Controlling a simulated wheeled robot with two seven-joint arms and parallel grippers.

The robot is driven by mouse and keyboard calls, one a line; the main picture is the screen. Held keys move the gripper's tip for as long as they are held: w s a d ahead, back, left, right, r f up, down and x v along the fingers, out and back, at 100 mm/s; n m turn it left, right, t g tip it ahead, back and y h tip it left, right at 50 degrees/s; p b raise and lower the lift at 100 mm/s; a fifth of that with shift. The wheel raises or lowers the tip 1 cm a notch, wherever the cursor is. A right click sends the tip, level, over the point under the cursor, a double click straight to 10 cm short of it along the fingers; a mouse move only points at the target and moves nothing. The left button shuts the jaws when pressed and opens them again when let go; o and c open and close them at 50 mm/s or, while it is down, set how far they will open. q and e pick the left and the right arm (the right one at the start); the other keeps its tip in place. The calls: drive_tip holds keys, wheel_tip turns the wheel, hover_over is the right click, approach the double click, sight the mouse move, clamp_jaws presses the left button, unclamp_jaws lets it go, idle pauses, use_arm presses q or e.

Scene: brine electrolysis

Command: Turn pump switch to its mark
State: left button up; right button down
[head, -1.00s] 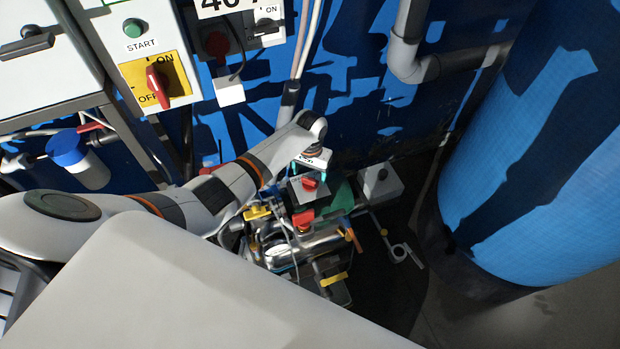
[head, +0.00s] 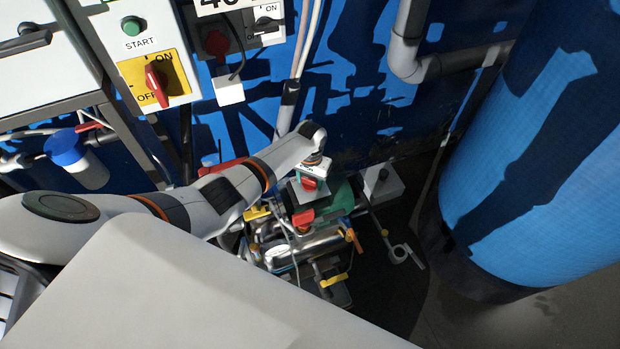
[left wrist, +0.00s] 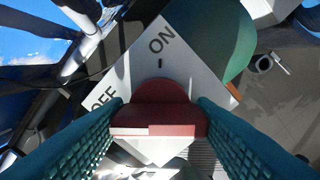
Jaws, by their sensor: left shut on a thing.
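The pump switch is a red knob (left wrist: 160,112) on a light grey plate (left wrist: 125,72) lettered ON and OFF. In the left wrist view the plate sits at a slant, ON at the top and OFF at the left. A short dark mark (left wrist: 160,62) lies just above the knob. My left gripper (left wrist: 159,122) is shut on the knob, one teal finger on each side. In the head view the red knob (head: 310,183) shows low by the floor machinery, with my left gripper (head: 313,170) over it. I cannot tell which way its pointer faces. My right gripper is out of view.
A green pump body (head: 340,192) and pipework with yellow-handled valves (head: 334,281) crowd around the switch. Another red switch (head: 157,84) on a yellow plate hangs at upper left. A big blue tank (head: 550,170) stands right, with floor between.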

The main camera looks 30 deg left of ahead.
use_arm(q)
drive_tip(key=shift+m, duration=1.3)
drive_tip(key=m, duration=1.1)
drive_tip(key=shift+m, duration=2.1)
drive_tip(key=o, duration=1)
